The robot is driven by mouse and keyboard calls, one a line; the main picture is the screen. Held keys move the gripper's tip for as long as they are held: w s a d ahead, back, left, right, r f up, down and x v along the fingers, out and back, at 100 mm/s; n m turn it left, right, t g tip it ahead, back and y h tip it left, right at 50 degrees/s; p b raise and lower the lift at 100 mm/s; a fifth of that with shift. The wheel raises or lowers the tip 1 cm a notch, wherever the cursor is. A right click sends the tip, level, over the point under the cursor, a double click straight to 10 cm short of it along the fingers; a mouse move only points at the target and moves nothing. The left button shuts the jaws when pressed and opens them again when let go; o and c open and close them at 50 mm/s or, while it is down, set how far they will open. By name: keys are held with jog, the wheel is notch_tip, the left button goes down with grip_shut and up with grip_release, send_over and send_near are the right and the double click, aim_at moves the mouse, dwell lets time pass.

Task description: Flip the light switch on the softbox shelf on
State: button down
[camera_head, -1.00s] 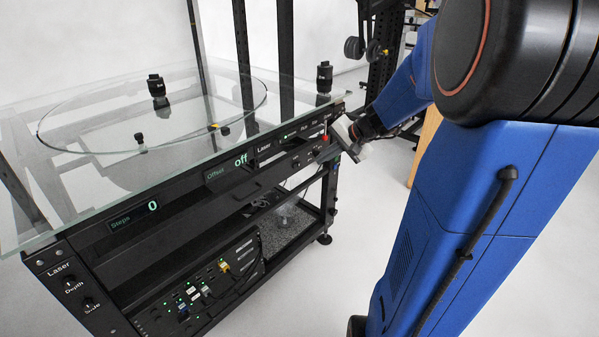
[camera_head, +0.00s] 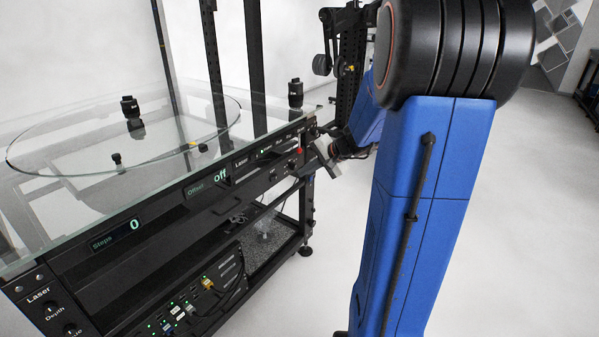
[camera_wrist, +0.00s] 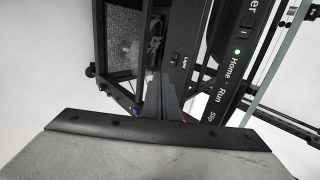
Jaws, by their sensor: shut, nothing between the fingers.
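In the wrist view, a small dark switch (camera_wrist: 174,58) sits beside the white word "Light" on a black rail of the turntable rig. Whether it is on or off is too small to tell. My gripper (camera_wrist: 166,82) is shut and empty, its dark fingers pointing up in the picture toward the rail, just below the label. I cannot tell whether they touch the rail. In the head view my gripper (camera_head: 324,154) is near the right end of the rig's front panel. The light switch cannot be made out there.
The black rig (camera_head: 150,226) carries a glass top (camera_head: 60,190) with overhanging edges. A red knob (camera_head: 299,150) is close to my gripper on the front panel. A speckled lower shelf (camera_head: 268,250) lies below. Open white floor (camera_head: 520,240) is at the right.

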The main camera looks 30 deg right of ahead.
aim_at(276, 179)
jog(key=shift+w+a+r+x, duration=0.1)
jog(key=shift+w+r+x, duration=0.25)
jog(key=shift+x, duration=1.55)
jog(key=shift+w+a+r+x, duration=0.1)
jog(key=shift+w+r+x, duration=0.2)
jog(key=shift+x, duration=1.55)
jog(key=shift+w+a+r+x, duration=0.1)
jog(key=shift+w+r+x, duration=0.2)
jog(key=shift+x, duration=1.6)
